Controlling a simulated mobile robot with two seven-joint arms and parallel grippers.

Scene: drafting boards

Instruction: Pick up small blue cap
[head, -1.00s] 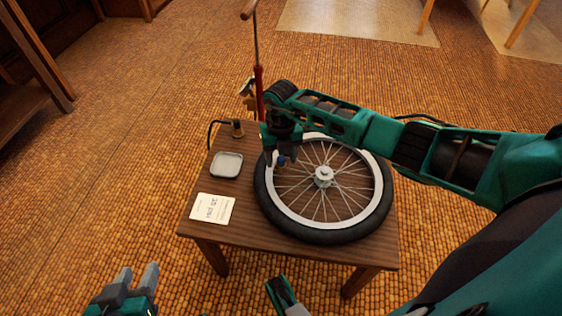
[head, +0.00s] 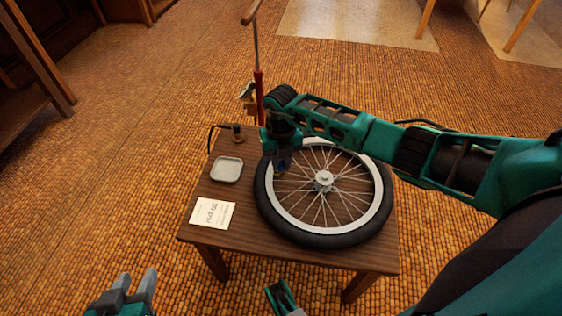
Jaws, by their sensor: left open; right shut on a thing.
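The small blue cap (head: 284,163) shows as a bit of blue between the fingers of my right gripper (head: 281,167), at the upper left rim of the bicycle wheel (head: 371,214). The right gripper is shut on it, and its dark fingers hide most of it. I cannot tell whether the cap still touches the wheel. My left gripper (head: 135,283) is open and empty at the bottom left, over the floor and away from the table.
The wheel lies flat on a small wooden table (head: 240,247). A grey tray (head: 227,170), a printed card (head: 212,213) and a small brass-coloured piece with a black hose (head: 238,133) are on its left side. A red pump (head: 260,92) stands behind.

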